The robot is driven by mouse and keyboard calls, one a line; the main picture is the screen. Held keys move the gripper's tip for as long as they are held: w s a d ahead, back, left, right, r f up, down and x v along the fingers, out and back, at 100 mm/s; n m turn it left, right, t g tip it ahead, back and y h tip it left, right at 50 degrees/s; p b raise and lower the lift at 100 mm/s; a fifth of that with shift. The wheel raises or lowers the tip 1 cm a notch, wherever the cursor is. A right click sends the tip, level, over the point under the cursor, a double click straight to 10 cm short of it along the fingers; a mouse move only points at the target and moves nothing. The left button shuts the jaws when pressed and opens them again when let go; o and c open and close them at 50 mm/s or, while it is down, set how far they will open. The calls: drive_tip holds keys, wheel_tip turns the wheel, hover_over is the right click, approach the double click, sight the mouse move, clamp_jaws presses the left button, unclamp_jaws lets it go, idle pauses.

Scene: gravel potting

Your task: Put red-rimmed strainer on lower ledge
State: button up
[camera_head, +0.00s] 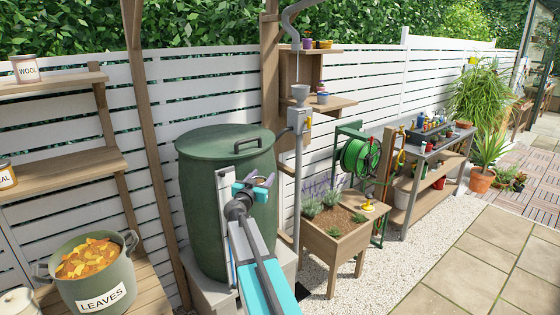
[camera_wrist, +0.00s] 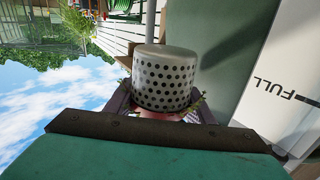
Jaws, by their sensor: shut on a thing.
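The strainer (camera_wrist: 166,80) is a pale metal cup with rows of dark holes, and a reddish rim shows at its base in the wrist view. My gripper (camera_wrist: 165,113) is shut on it at the rim end, with a finger on either side. In the head view my gripper (camera_head: 262,181) is in front of the green barrel, and the strainer is too small to make out clearly there. A small wooden wall shelf behind the barrel has a lower ledge (camera_head: 338,103) and an upper ledge (camera_head: 328,50). A blue-and-pink pot (camera_head: 323,97) stands on the lower one.
The green barrel (camera_head: 225,150) with its white FULL gauge (camera_wrist: 282,100) is close to my arm. A grey downpipe with a funnel (camera_head: 300,93) rises between barrel and wall shelf. A planter (camera_head: 340,235) and hose reel (camera_head: 360,157) stand right. Another shelf (camera_head: 65,165) is left.

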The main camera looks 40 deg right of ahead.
drive_tip(key=a+f, duration=0.5)
drive_tip(key=a, duration=0.8)
drive_tip(key=s+a+f, duration=0.1)
drive_tip(key=s+a, duration=0.3)
drive_tip(key=a, duration=0.6)
drive_tip(key=s+a+f+p, duration=0.1)
drive_tip(key=s+a+f, duration=0.1)
drive_tip(key=s+a, duration=0.3)
drive_tip(key=s+a+f+t, duration=0.1)
drive_tip(key=s+a, duration=0.4)
drive_tip(key=a, duration=0.9)
drive_tip(key=shift+a+f+n+y+p, duration=0.15)
drive_tip(key=shift+a+n+y+p, duration=0.15)
drive_tip(key=shift+a+y+p, duration=0.1)
drive_tip(key=shift+d, duration=0.1)
